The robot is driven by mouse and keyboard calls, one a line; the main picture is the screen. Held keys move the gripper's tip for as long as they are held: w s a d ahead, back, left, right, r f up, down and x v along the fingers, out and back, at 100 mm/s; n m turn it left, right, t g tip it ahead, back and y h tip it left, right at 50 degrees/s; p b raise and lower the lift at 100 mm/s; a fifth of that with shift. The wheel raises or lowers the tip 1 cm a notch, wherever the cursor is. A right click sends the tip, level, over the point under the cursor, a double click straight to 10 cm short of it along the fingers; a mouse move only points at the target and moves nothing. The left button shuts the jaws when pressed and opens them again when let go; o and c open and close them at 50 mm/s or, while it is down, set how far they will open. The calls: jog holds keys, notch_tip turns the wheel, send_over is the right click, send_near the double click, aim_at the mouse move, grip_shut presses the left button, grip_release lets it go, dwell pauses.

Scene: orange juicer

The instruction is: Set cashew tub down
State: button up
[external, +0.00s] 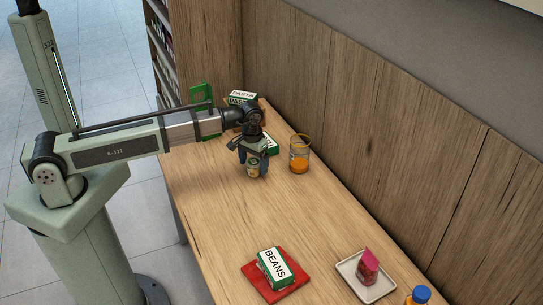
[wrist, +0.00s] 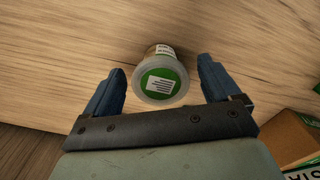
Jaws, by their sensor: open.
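The cashew tub (wrist: 158,80) has a green lid with a white label and a clear rim. In the wrist view it lies between the two blue fingers of my gripper (wrist: 160,88), with a gap to each finger. In the external view the tub (external: 253,169) appears upright at the wooden table's surface, just under my gripper (external: 254,160). My gripper is open around the tub. The tub's underside is hidden, and its contact with the table is hard to make out.
A glass with orange juice (external: 299,160) stands right of my gripper. Green-and-white boxes, one a pasta box (external: 241,97), are behind it. A white tray (external: 350,267) holds a pink-topped item. The table's middle (external: 260,215) is clear.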

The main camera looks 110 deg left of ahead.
aim_at(254, 162)
notch_tip(254, 162, up, 12)
jog(key=shift+f, duration=0.15)
dwell(0.4)
jog(key=shift+w, duration=0.1)
dwell(0.4)
